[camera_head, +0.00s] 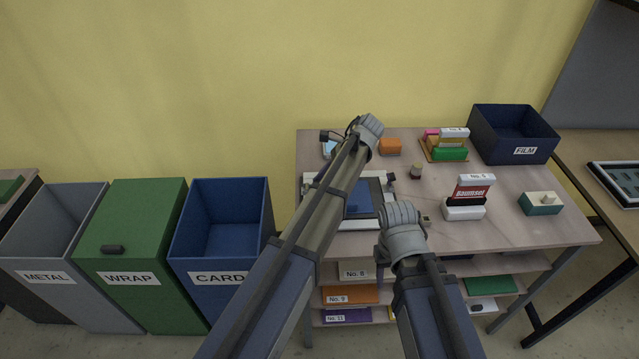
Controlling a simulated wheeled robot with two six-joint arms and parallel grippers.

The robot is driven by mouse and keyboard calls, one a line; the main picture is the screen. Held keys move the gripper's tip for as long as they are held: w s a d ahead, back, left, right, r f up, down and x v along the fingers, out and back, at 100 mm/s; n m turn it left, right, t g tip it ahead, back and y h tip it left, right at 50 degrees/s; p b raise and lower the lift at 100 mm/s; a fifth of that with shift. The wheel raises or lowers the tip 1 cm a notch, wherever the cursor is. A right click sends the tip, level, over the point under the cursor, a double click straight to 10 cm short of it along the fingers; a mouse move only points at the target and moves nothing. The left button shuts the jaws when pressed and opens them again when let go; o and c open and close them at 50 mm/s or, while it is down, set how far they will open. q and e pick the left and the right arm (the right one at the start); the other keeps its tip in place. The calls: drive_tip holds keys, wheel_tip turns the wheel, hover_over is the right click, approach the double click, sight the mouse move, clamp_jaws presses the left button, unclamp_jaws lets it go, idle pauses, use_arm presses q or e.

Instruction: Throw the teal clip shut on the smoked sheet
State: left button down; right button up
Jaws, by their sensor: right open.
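A light box with a pale frame (360,225) lies on the workbench, largely covered by my arms. A dark bluish panel, which looks like the smoked sheet (377,192), lies on it. Small dark fittings show at its edges, one at the right (390,177); I cannot make out a teal clip among them. My right gripper (402,220) is at the box's near right corner, open, its fingers mostly hidden by its wrist. My left arm crosses over the box, and its gripper (366,130) is beyond the far edge, its fingers not clear.
Bins stand left of the workbench (500,232).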

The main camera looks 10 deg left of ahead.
idle(0.4)
use_arm(q)
drive_tip(key=c, duration=0.5)
unclamp_jaws()
drive_tip(key=p+v, duration=0.6)
drive_tip(key=v, duration=0.1)
drive_tip(key=shift+w+r, duration=0.1)
drive_tip(key=shift+r, duration=0.05)
drive_tip(key=shift+d+r, duration=0.1)
drive_tip(key=shift+d, duration=0.2)
